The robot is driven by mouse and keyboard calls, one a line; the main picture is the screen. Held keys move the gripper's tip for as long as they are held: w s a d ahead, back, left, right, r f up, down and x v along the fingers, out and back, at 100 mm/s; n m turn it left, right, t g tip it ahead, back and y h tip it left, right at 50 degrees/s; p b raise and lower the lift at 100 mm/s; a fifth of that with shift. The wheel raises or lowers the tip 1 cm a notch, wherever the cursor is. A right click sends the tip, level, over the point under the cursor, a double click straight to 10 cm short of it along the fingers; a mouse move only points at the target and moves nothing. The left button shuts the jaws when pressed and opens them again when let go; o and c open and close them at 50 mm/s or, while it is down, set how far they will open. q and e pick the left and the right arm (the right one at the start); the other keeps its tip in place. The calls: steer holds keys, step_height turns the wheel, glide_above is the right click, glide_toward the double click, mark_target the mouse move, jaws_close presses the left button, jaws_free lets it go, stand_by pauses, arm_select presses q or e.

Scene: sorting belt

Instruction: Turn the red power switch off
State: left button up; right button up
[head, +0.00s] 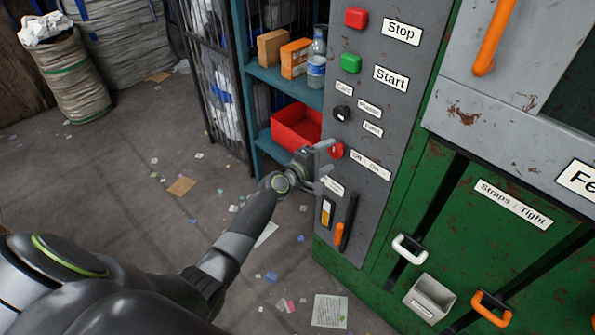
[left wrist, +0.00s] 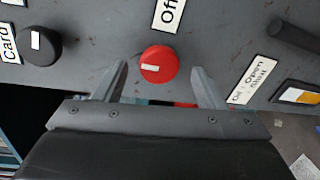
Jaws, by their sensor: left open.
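The red power switch (head: 337,151) is a round red knob on the grey control panel (head: 366,95), beside a label partly reading "Off". In the left wrist view the red knob (left wrist: 159,64) has a small white mark lying nearly level, and the "Off" label (left wrist: 168,14) is above it. My left gripper (head: 324,163) is at the panel by the knob. In the left wrist view the open fingers (left wrist: 159,88) stand on either side of the knob, with gaps between them and it. My right gripper is not seen.
A black selector knob (head: 342,114) sits above the red one. Red Stop (head: 356,18) and green Start (head: 350,63) buttons are higher up. An orange-handled lever (head: 339,234) is below. A shelf with a red bin (head: 297,128) stands left. Litter covers the floor.

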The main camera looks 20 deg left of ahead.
arm_select(q)
steer(key=v, duration=1.5)
steer(key=shift+p, duration=0.4)
steer(key=s+a+f+m+g+y, duration=0.2)
steer(key=s+f, duration=0.3)
steer(key=f, duration=0.5)
steer(key=s+a+f+m+g+y, duration=0.25)
steer(key=s+f, duration=0.25)
steer(key=f, duration=0.5)
steer(key=s+a+f+m+g+y, duration=0.1)
steer(key=s+a+f+m+g, duration=0.3)
steer(key=f, duration=0.6)
steer(key=s+d+f+m+g, duration=0.1)
steer(key=s+f, duration=0.4)
steer(key=s, duration=0.5)
steer(key=s+d+f+m+g, duration=0.1)
steer(key=s+f, duration=0.4)
steer(key=s, duration=0.5)
steer(key=s+d+f+m+g+y+p, duration=0.1)
steer(key=s+f+m+g, duration=0.2)
steer(key=s, duration=0.8)
step_height(320, 180, down, 2)
steer(key=shift+d+f+m+g, duration=0.2)
steer(key=shift+d+m+g, duration=0.2)
steer(key=shift+m, duration=0.55)
